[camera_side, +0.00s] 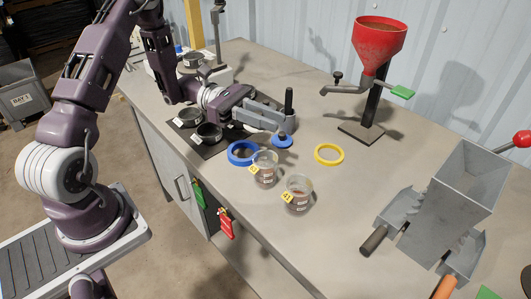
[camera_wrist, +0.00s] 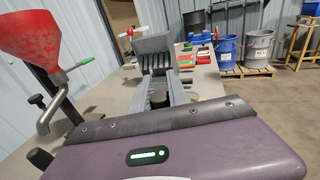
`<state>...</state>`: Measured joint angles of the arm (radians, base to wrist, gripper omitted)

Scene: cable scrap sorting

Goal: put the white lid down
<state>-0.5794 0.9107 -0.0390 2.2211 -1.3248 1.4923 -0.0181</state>
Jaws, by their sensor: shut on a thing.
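My gripper (camera_side: 283,118) is level over the bench and shut on the black upright handle (camera_side: 289,98) of a tool with a blue round disc (camera_side: 282,141) at its lower end. In the wrist view the dark handle top (camera_wrist: 158,98) shows between the fingers. I cannot tell whether the disc touches the bench. I see no white lid in either view; the held thing looks black and blue.
A blue ring (camera_side: 242,153) and two clear tagged jars (camera_side: 265,170) (camera_side: 299,197) stand close in front. A yellow ring (camera_side: 329,154) lies right. Dark dishes (camera_side: 208,134) lie left. A red funnel stand (camera_side: 380,45) and a metal hopper (camera_side: 455,200) stand further right.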

